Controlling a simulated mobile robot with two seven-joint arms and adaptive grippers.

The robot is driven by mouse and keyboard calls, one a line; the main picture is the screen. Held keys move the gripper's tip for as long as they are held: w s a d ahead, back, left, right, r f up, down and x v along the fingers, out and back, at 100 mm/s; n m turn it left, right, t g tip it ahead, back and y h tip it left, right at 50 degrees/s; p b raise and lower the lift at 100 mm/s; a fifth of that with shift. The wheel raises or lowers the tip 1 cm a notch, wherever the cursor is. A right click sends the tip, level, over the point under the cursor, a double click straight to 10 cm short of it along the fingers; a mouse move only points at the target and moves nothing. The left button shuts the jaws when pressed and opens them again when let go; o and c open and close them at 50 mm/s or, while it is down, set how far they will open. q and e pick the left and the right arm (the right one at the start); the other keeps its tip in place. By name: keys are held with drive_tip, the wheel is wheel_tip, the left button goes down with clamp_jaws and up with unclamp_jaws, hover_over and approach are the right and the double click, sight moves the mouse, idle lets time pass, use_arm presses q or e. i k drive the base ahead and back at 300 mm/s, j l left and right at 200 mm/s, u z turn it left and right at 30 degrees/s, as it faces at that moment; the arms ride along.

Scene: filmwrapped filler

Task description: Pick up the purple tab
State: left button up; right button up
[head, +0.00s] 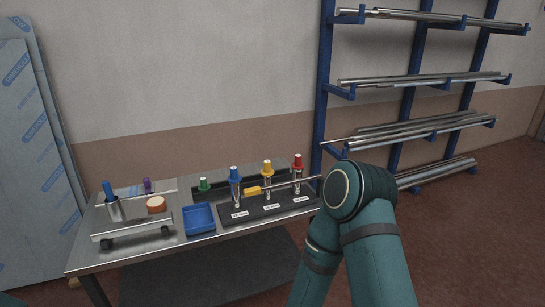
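A small purple piece (147,186), which I take to be the purple tab, stands upright at the back of the low metal platform (125,231) on the left of the table. It is small, and its lower end is hard to make out. A metal cup with a blue-topped item (109,192) is to its left, and an orange-brown round piece (156,205) is in front of it. My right arm rises at the lower right, well to the right of the purple piece, and its gripper does not show. My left gripper does not show either.
The metal table (88,261) also holds a blue tray (199,219) and a black rack (262,213) with blue, yellow and red tops. A yellow-handled rod (253,190) lies across the rack. A blue shelf rack (324,75) with metal bars stands behind my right arm.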

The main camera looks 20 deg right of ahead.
sight(148, 183)
drive_tip(key=i+l, duration=0.35)
drive_tip(key=l, duration=0.25)
drive_tip(key=i+l, duration=1.15)
